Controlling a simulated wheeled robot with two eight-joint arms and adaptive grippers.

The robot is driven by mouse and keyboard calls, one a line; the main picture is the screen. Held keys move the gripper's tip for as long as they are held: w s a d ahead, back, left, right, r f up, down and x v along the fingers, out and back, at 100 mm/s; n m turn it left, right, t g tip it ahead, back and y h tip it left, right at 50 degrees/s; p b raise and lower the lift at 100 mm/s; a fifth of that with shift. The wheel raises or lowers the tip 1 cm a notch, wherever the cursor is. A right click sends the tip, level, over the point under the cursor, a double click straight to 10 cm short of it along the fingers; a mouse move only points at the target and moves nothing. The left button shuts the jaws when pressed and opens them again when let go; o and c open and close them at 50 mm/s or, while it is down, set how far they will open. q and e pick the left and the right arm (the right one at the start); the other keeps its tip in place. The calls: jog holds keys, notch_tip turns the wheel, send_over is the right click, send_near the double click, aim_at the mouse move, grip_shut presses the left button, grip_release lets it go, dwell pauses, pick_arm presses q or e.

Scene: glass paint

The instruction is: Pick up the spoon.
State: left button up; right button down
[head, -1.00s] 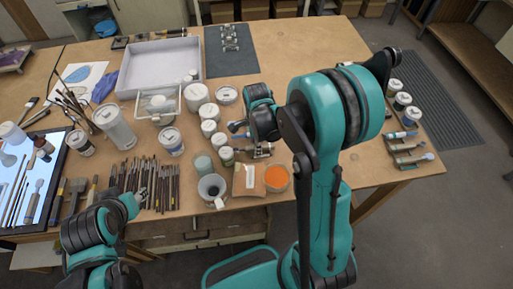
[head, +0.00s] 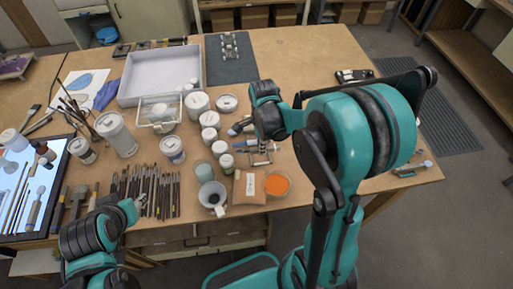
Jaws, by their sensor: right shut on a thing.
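My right gripper (head: 262,147) is over the middle of the wooden table, just right of the white jars. It is shut on a thin tool with a grey-blue end, which looks like the spoon (head: 238,128); the end sticks out to the left. The gripper's wrist hides part of the tool, and I cannot tell whether it touches the table. My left gripper (head: 138,204) is at the table's front edge, near the row of brushes, with its fingers too small to read.
White jars (head: 209,119) stand close left of the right gripper. A bowl of orange powder (head: 276,185) and a cup (head: 212,195) are in front. A white tray (head: 160,70) and a dark mat (head: 230,60) lie behind. A blue-ended tool (head: 420,167) lies at the right edge.

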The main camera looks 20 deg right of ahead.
jog(key=s+d+r+p, duration=0.1)
jog(key=s+d+r, duration=0.5)
jog(key=s+d, duration=0.1)
jog(key=shift+d, duration=0.2)
jog(key=shift+w+f, duration=0.1)
jog(key=shift+f, duration=0.05)
dwell(0.5)
